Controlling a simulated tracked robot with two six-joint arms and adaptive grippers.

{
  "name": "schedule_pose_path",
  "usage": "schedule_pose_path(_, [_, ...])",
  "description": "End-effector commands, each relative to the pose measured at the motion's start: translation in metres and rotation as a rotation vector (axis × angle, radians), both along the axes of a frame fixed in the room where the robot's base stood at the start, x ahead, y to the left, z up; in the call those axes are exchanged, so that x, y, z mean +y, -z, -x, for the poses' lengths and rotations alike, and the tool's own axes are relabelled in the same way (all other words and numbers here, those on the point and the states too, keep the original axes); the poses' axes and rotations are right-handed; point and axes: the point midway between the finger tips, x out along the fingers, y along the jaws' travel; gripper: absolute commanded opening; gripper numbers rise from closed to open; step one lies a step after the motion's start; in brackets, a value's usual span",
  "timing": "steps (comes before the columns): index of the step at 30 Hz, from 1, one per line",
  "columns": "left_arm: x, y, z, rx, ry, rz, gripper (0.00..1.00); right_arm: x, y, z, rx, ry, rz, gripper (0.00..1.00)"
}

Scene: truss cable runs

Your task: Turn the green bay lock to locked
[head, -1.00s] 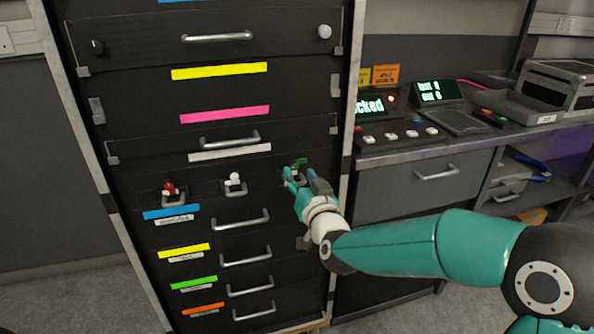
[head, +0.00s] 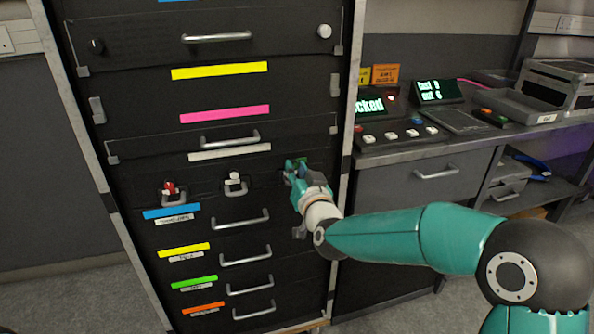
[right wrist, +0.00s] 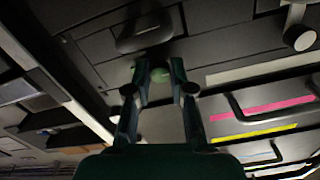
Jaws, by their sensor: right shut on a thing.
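The green bay lock (head: 301,161) is on the dark cabinet front, to the right of the red and white locks. My right gripper (head: 291,172) is at the green lock and covers most of it. In the right wrist view the fingers of my right gripper (right wrist: 160,75) are closed around a green knob (right wrist: 158,64). How far the lock is turned cannot be told, as the fingers hide it. My left gripper is not in view.
A red lock (head: 169,188) and a white lock (head: 234,178) sit in the same row to the left. Drawers with metal handles (head: 240,219) lie below. A bench with buttons and a lit display (head: 371,105) reading "cked" stands to the right.

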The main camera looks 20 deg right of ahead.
Motion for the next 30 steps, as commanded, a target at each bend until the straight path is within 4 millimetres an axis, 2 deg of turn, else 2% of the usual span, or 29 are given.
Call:
schedule_pose_path(8, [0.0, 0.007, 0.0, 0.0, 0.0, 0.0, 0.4, -0.001, 0.002, 0.0, 0.0, 0.002, -0.036, 0.0])
schedule_pose_path(14, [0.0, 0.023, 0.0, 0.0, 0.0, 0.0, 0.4, -0.001, 0.003, 0.0, 0.001, 0.002, -0.131, 0.0])
schedule_pose_path(30, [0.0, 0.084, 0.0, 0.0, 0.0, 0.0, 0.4, -0.001, 0.005, 0.0, 0.018, 0.003, -0.607, 0.0])
